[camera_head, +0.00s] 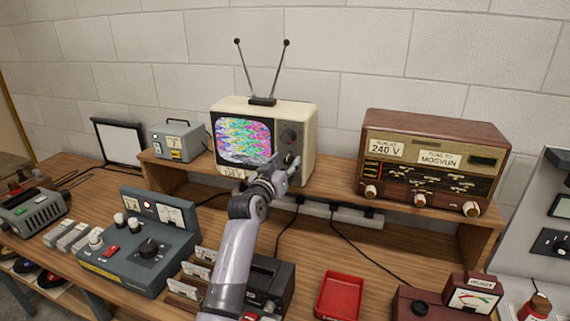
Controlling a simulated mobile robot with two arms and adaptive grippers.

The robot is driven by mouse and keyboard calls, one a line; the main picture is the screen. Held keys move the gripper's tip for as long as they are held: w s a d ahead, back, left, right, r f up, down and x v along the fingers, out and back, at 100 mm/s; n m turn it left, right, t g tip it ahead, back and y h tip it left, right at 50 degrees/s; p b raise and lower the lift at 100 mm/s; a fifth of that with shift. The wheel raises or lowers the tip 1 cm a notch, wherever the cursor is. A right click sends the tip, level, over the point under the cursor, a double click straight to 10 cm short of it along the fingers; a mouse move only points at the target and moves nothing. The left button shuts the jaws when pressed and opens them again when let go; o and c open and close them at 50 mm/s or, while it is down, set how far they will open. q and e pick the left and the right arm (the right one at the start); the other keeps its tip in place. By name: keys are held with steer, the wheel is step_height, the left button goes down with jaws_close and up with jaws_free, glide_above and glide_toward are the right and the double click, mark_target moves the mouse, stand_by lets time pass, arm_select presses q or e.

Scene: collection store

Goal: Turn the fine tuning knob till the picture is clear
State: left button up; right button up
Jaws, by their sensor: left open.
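A cream television (309,150) with two antennas stands on the wooden shelf against the wall. Its screen (240,138) shows a scrambled picture of coloured wavy bands. A large dark knob (288,137) is on the panel right of the screen. My left gripper (288,166) is raised in front of the lower part of that panel, with its fingers open. It covers the lower controls, so I cannot tell whether it touches the fine tuning knob. My right gripper is not in view.
A brown radio (432,155) stands right of the television, and a small grey box (178,141) stands left. A blue-grey control unit (140,250), a red tray (340,296) and a meter (471,297) are on the lower bench. Cables hang below the shelf.

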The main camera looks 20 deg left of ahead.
arm_select(q)
jaws_close()
stand_by(0.3)
steer(key=m, duration=0.4)
stand_by(0.4)
jaws_free()
steer(key=shift+s, duration=0.15)
